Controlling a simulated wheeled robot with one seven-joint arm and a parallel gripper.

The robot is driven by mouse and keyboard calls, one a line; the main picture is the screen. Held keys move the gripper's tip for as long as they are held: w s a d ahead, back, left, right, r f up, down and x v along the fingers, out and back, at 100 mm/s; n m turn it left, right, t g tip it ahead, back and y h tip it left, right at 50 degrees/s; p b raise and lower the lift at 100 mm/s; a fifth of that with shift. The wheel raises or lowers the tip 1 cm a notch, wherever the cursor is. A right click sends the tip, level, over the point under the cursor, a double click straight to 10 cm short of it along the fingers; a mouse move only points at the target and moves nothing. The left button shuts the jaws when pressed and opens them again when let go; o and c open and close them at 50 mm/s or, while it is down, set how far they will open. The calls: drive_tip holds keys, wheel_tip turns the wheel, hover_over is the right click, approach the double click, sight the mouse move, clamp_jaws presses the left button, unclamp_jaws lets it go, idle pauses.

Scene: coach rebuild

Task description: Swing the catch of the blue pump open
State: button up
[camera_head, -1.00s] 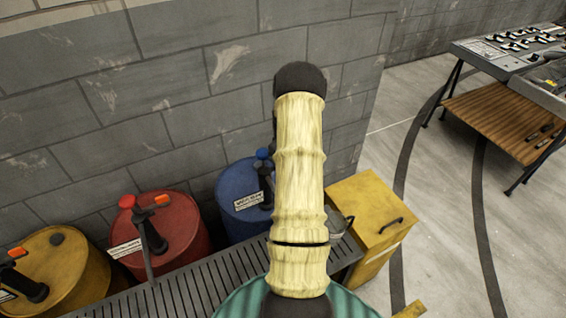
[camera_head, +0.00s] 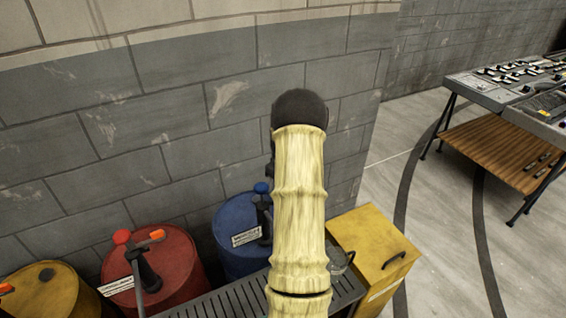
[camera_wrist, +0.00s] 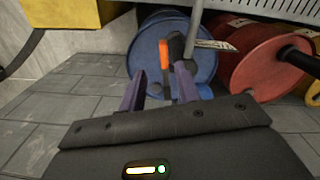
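The blue drum (camera_head: 232,252) stands against the wall, partly hidden behind my arm in the head view. Its dark pump (camera_head: 262,216) with a blue knob (camera_head: 262,188) rises from the top. The drum's round blue top (camera_wrist: 150,52) faces me in the wrist view. There, the orange catch (camera_wrist: 165,58) shows beside the dark pump and a grey rod (camera_wrist: 194,30). My gripper (camera_wrist: 161,76) is open, its two purple fingers apart and pointing toward the catch. The catch appears between them in the picture; I cannot tell whether they touch it. My fingers are hidden in the head view.
A red drum (camera_head: 175,268) with a pump and orange catch (camera_head: 157,234) stands left of the blue one, then a yellow drum (camera_head: 55,290). A yellow box (camera_head: 365,240) stands right. A slatted grey bench (camera_head: 230,302) runs in front. Open floor lies to the right.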

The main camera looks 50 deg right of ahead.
wheel_tip(320, 180, up, 12)
drive_tip(key=b, duration=0.2)
drive_tip(key=shift+w+a+f, duration=0.1)
drive_tip(key=shift+w+f, duration=0.1)
drive_tip(key=shift+w, duration=0.05)
drive_tip(key=c, duration=0.5)
drive_tip(key=w+a+f+m+t+b, duration=0.1)
drive_tip(key=w+a+f+t, duration=0.1)
drive_tip(key=w, duration=0.3)
drive_tip(key=w+a+f+m+t, duration=0.1)
drive_tip(key=w+a+f, duration=0.2)
drive_tip(key=w+f, duration=0.1)
drive_tip(key=w+a+f+m+t+b, duration=0.1)
drive_tip(key=w+a+f+t, duration=0.1)
drive_tip(key=w, duration=0.5)
drive_tip(key=shift+a+f+t+h+b, duration=0.3)
drive_tip(key=shift+f, duration=0.15)
clamp_jaws()
drive_tip(key=w+a+f+m+h+b, duration=0.3)
drive_tip(key=a+f+m+h+b, duration=0.1)
drive_tip(key=f+m+h, duration=0.6)
drive_tip(key=s+a+m+g+h+b, duration=0.1)
drive_tip(key=s+a+m+g+h, duration=0.2)
drive_tip(key=s, duration=0.5)
drive_tip(key=s+a+m+g+h+b, duration=0.1)
drive_tip(key=s+a+m+g+h, duration=0.2)
drive_tip(key=s, duration=0.5)
drive_tip(key=shift+s+a+g+h, duration=0.2)
drive_tip(key=shift+s+g+h, duration=0.3)
drive_tip(key=shift+g, duration=0.7)
